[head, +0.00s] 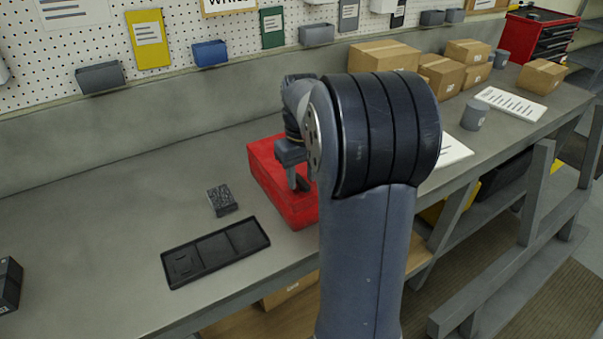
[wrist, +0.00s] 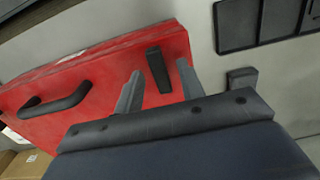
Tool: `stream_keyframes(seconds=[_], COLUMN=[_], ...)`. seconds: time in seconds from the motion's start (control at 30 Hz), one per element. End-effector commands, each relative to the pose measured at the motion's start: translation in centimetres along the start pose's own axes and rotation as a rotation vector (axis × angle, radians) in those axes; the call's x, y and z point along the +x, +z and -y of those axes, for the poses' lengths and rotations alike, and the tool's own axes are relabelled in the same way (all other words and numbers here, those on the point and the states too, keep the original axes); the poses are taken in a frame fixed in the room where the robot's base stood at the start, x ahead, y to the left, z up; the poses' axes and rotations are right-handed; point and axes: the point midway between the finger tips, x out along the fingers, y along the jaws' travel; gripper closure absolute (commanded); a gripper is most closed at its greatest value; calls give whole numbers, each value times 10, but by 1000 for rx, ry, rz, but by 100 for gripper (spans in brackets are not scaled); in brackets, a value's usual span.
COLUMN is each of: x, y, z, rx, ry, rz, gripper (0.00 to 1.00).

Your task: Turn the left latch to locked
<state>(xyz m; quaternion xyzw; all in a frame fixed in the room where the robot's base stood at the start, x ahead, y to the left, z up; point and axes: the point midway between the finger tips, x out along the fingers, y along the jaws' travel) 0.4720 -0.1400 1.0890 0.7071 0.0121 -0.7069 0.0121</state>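The red case (head: 268,172) lies on the bench, partly hidden behind my arm in the head view. In the wrist view the red case (wrist: 105,62) shows a dark bar-shaped latch (wrist: 158,71) near its right end and a dark handle (wrist: 55,102) at left. My gripper (wrist: 159,67) is open, one finger on each side of this latch, with gaps visible. Whether the fingertips are level with it is unclear. In the head view my gripper (head: 299,182) is over the case and the latch is not discernible. No second latch shows clearly.
A black compartment tray (head: 216,252) and a dark speckled block (head: 222,200) lie left of the case. Cardboard boxes (head: 383,57), a grey cup (head: 474,116) and white papers (head: 510,103) stand to the right. The bench left of the block is mostly clear.

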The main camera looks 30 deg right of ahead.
Motion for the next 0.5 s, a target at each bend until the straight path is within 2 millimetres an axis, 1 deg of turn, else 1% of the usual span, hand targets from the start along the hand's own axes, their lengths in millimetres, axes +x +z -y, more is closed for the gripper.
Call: stream_keyframes(seconds=[0.07, 0.5], x=[0, 0], y=[0, 0], z=[0, 0], rx=[0, 0], ry=[0, 0], rz=[0, 0], gripper=[64, 100])
